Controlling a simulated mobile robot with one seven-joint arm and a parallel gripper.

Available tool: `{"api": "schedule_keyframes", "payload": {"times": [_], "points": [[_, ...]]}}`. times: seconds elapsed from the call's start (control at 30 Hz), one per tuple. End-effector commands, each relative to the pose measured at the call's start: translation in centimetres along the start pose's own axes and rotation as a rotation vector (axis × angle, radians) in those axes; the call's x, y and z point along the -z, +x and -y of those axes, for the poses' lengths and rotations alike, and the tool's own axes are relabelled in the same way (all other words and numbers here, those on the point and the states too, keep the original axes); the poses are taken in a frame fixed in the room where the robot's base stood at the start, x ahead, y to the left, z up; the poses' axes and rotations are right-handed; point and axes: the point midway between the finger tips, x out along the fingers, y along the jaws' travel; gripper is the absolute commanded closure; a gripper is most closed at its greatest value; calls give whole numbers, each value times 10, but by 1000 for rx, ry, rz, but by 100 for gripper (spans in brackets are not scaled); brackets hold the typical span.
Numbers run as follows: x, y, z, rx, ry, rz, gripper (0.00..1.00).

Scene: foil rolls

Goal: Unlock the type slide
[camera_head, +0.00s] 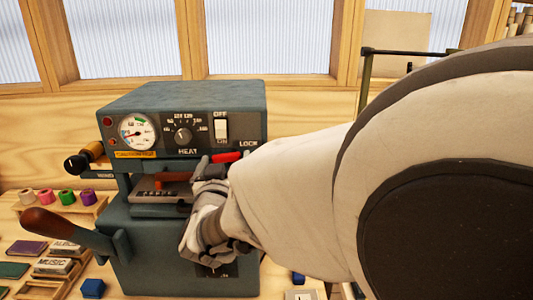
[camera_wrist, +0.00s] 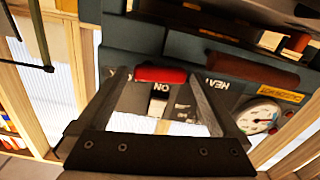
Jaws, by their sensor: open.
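The grey-blue foil press (camera_head: 180,97) stands on the bench. Its red lock lever (camera_head: 228,157) sticks out at the right of the front, under the word LOCK. The type slide (camera_head: 160,190) sits in the front opening, with a brown-red handle (camera_head: 176,177) above it. My gripper (camera_head: 211,178) is in front of the press's right side, partly hidden by my arm. In the wrist view my open gripper (camera_wrist: 157,76) has the red lever (camera_wrist: 160,74) between its fingertips. I cannot tell whether either finger touches it.
A large lever with a brown knob (camera_head: 45,224) juts out at the lower left. Coloured foil rolls (camera_head: 67,197) stand on a wooden rack at left. A dark metal frame (camera_head: 365,80) stands at right.

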Motion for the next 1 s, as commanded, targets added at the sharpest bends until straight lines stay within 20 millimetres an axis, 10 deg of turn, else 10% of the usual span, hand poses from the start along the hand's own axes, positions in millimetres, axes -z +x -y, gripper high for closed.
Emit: {"api": "schedule_keyframes", "payload": {"times": [0.1,0.5,1.0], "points": [[0,0,0,0,0,0,2],[0,-1,0,-1,0,0,73],[2,-1,-1,-2,145,0,73]]}}
